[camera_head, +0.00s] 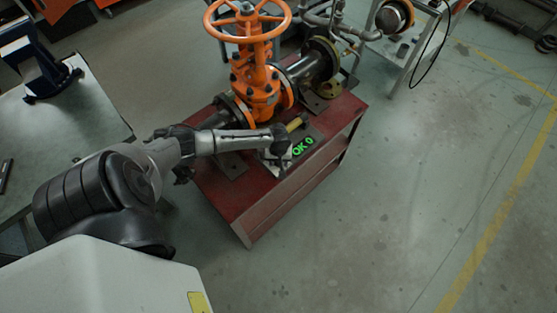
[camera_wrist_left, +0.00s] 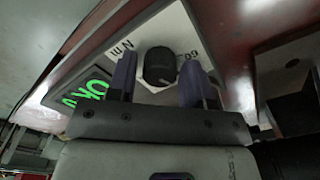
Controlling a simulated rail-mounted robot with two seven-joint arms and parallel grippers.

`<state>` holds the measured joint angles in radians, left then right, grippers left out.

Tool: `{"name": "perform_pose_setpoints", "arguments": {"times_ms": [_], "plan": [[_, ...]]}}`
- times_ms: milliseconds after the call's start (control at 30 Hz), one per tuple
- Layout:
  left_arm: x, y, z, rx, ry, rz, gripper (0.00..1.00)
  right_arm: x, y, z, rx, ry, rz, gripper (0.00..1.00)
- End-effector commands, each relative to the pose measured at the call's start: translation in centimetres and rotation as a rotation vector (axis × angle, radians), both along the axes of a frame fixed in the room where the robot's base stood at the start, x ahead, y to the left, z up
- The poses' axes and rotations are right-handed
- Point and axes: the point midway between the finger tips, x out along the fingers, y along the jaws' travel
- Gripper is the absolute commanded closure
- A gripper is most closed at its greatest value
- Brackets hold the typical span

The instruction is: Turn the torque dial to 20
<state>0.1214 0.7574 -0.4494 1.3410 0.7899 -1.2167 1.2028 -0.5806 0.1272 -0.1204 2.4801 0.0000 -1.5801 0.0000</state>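The torque dial is a round black knob (camera_wrist_left: 159,66) on a pale panel (camera_wrist_left: 190,30) with "N m" and "60" lettering, seen in the left wrist view. A green display (camera_head: 303,147) reads "OK 0" in the head view and also shows in the left wrist view (camera_wrist_left: 88,90). My left gripper (camera_head: 276,160) is over the panel. In the left wrist view, its two fingers (camera_wrist_left: 159,72) are open on either side of the knob, with a visible gap at the left finger. Contact at the right finger is unclear. In the head view my wrist hides the knob. My right gripper is not in view.
An orange gate valve (camera_head: 258,85) with a handwheel (camera_head: 247,15) stands on the red cart (camera_head: 225,200) just behind my left arm. A yellow-ended object (camera_head: 297,122) lies near the panel. A workbench (camera_head: 85,115) is at left. The floor at right is clear.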

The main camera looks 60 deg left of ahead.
Motion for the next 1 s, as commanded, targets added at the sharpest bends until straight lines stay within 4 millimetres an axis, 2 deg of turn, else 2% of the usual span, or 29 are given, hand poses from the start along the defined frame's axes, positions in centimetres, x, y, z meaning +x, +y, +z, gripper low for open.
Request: {"name": "perform_pose_setpoints", "arguments": {"times_ms": [67, 367, 667, 1000], "plan": [[0.0, 0.0, 0.0, 0.000, 0.000, 0.000, 0.61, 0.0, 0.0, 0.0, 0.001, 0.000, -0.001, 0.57], [0.0, 0.0, 0.0, 0.000, 0.000, 0.000, 0.90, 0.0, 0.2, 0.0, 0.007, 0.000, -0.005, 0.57], [0.0, 0.0, 0.2, -0.001, 0.002, -0.050, 0.91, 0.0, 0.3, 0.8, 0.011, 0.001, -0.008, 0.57], [-0.1, -0.1, 0.3, -0.003, 0.003, -0.302, 0.91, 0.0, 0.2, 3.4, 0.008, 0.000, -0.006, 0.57]]}}
